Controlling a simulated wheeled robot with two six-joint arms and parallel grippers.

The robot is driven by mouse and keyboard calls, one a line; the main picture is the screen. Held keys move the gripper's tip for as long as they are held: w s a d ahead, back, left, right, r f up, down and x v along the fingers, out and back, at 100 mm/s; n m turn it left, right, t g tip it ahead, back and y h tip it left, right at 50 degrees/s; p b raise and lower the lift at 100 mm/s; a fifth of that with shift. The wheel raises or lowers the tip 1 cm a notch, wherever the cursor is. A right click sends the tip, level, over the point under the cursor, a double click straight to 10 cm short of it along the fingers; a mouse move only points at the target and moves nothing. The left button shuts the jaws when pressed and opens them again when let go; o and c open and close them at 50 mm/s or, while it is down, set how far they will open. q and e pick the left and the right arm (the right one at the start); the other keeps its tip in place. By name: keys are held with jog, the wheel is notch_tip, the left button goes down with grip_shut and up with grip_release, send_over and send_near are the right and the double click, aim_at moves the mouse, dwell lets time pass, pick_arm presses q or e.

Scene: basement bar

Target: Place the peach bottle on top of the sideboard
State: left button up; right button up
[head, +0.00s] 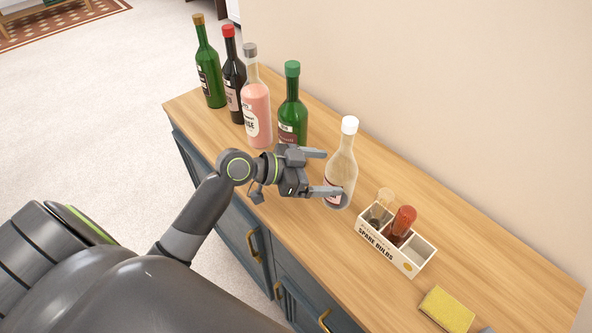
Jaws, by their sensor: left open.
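A pale peach bottle (342,163) with a white cap stands upright on the wooden top of the sideboard (440,195), towards its middle. My left gripper (331,172) is open at the bottle's left side. Its lower finger overlaps the lower part of the bottle in the picture, and its upper finger ends close to the bottle's left edge. I cannot tell whether either finger touches the glass. My right gripper is not in view.
A green-capped bottle (292,108), a pink bottle (257,110), a dark red-capped bottle (233,75) and a green bottle (209,70) stand left. Right are a spare bulbs box (384,249) holding bulbs and a yellow sponge (447,309). A wall (440,70) runs behind.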

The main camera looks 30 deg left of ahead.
pick_arm(q)
jog(key=b+v, duration=0.1)
jog(key=v, duration=0.6)
jog(key=shift+a+r, duration=0.1)
jog(key=shift+s, duration=0.1)
dwell(0.5)
